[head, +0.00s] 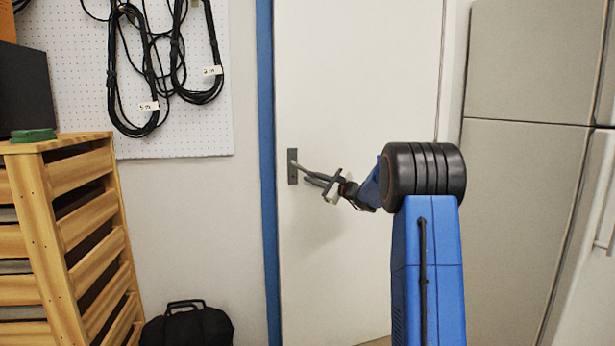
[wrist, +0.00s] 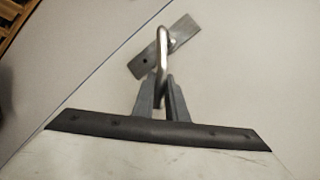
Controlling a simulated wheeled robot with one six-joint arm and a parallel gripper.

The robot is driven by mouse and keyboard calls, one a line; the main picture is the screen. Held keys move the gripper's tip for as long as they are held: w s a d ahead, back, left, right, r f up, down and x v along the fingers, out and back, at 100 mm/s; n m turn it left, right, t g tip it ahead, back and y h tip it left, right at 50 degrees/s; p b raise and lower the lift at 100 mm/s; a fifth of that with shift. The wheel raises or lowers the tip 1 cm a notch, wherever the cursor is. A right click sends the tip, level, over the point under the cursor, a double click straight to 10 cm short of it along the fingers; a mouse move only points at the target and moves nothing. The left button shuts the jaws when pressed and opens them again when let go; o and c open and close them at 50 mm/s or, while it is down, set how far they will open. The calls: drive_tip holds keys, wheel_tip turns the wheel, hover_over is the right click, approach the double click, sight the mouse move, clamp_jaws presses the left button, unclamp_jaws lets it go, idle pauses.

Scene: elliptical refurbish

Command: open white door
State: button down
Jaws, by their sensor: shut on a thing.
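The white door (head: 345,80) stands in the middle of the head view, beside a blue frame post (head: 267,150). It appears shut or nearly so. Its handle plate (head: 293,166) is a small grey metal piece near the door's left edge. The lever handle (wrist: 162,55) sticks out from the plate in the wrist view. My gripper (head: 312,178) reaches to the handle from the right. In the wrist view my gripper (wrist: 161,85) has its two grey fingers shut on the lever's end. The lever looks tilted downward in the head view.
A wooden slatted crate rack (head: 85,205) stands at the left. A black bag (head: 187,326) lies on the floor by the wall. Black cables (head: 160,70) hang on a pegboard (head: 60,40). A grey fridge-like cabinet (head: 520,180) stands at the right, near the door.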

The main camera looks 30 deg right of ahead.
drive_tip(key=s+d+n+g+y, duration=0.1)
drive_tip(key=s+y, duration=0.3)
drive_tip(key=s, duration=1.7)
drive_tip(key=shift+d+n+g, duration=0.4)
drive_tip(key=shift+n+g, duration=0.1)
drive_tip(key=shift+n, duration=0.3)
drive_tip(key=c, duration=1.8)
unclamp_jaws()
drive_tip(key=shift+o, duration=0.2)
drive_tip(key=v, duration=1.7)
drive_tip(key=shift+s, duration=0.15)
drive_tip(key=shift+d, duration=0.15)
